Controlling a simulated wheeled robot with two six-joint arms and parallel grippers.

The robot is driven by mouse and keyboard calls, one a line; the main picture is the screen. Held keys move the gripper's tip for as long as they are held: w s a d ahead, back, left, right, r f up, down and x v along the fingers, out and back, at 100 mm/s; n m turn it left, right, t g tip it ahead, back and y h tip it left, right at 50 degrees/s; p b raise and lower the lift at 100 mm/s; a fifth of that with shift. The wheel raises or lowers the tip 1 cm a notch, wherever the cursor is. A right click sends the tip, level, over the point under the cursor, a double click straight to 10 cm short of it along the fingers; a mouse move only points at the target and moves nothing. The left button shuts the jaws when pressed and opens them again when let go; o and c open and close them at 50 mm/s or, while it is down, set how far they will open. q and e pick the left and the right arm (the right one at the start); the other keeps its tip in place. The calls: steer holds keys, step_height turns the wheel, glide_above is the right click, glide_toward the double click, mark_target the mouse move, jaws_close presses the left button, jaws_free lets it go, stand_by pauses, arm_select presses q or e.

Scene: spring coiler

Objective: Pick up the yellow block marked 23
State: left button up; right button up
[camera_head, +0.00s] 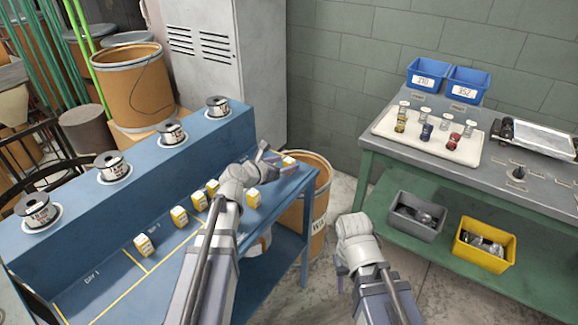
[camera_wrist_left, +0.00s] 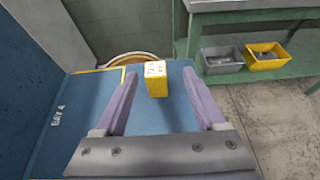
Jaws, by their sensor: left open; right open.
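A yellow block with a white top (camera_wrist_left: 157,84) stands on the blue bench top near its end in the left wrist view. Dark marks show on its white top, but I cannot read them surely. In the head view a block (camera_head: 289,162) shows just beyond my left gripper (camera_head: 267,156), partly hidden by it. My left gripper (camera_wrist_left: 160,84) is open, with one finger on each side of the block and a gap on both sides. My right gripper (camera_head: 355,235) is open, away from the bench over the floor; its fingers are mostly hidden.
Several other yellow blocks (camera_head: 179,216) stand along the blue bench (camera_head: 100,270), near a raised ledge with wire spools (camera_head: 113,165). A brown drum (camera_head: 318,190) stands beyond the bench end. A green table (camera_head: 375,165) with trays and bins is at the right.

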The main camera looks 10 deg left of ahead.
mark_target(287, 164)
arm_select(q)
steer(key=shift+b+x, duration=0.55)
steer(key=shift+x, duration=0.8)
steer(key=shift+w+f+b, duration=0.3)
steer(key=shift+f+b, duration=0.05)
steer(key=x, duration=0.1)
steer(key=b+x, duration=0.2)
steer(key=shift+w+a+f, duration=0.15)
steer(key=shift+w+f, duration=0.1)
steer(key=shift+f, duration=0.15)
steer(key=shift+w+d, duration=0.25)
steer(key=shift+w, duration=0.1)
steer(key=shift+c, duration=0.2)
jaws_close()
